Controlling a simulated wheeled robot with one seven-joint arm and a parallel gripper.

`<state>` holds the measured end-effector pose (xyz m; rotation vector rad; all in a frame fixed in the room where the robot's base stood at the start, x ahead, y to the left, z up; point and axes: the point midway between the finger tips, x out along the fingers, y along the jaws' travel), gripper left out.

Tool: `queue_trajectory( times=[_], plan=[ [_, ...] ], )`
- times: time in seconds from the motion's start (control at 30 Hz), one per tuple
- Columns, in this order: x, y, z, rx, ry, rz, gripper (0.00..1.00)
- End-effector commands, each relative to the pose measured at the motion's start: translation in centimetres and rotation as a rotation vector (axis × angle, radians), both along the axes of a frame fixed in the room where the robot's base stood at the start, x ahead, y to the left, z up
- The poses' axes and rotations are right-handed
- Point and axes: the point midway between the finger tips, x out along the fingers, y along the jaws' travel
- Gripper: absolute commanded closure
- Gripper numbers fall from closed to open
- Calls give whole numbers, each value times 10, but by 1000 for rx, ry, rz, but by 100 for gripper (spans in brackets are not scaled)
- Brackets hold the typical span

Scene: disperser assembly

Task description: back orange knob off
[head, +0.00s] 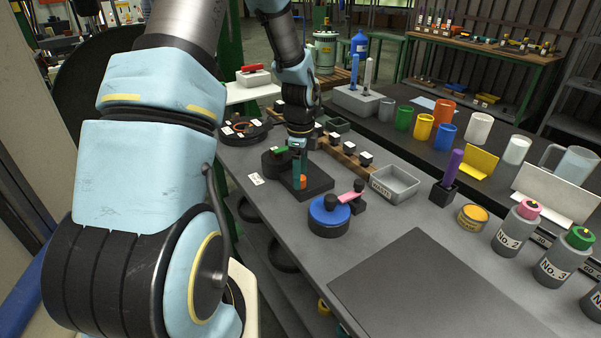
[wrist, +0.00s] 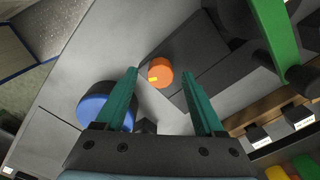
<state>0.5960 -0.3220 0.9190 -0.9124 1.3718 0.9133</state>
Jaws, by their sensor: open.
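The orange knob (wrist: 160,70) is a short round cap with a small yellow mark on its side. It sits on a dark block (wrist: 195,48); both also show in the head view, the knob (head: 302,182) partly behind a finger and the block (head: 318,182) on the bench. My gripper (wrist: 159,74) is open, its teal fingers on either side of the knob in the wrist view. I see gaps between the knob and both fingers there. In the head view my gripper (head: 299,172) points down over the block. Whether the fingertips reach the knob's height is unclear.
A blue-topped round fixture (head: 329,209) stands close to the block, with a pink piece (head: 351,196) beside it. A green bar (wrist: 276,36) on a dark fixture is on the other side. A grey parts bin (head: 396,184) and wooden rack (head: 345,155) are nearby.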

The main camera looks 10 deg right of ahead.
Motion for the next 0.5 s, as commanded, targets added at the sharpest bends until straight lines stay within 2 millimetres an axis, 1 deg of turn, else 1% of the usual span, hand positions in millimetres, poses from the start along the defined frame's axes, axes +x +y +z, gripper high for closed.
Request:
queue_trajectory(
  times=[0.13,0.4,0.47,0.5],
  plan=[
    [0,0,-8,0,0,-1,30],
    [0,0,-10,0,-1,0,30],
    [0,0,-10,0,-1,0,35],
    [0,0,-10,0,-1,0,40]
  ],
)
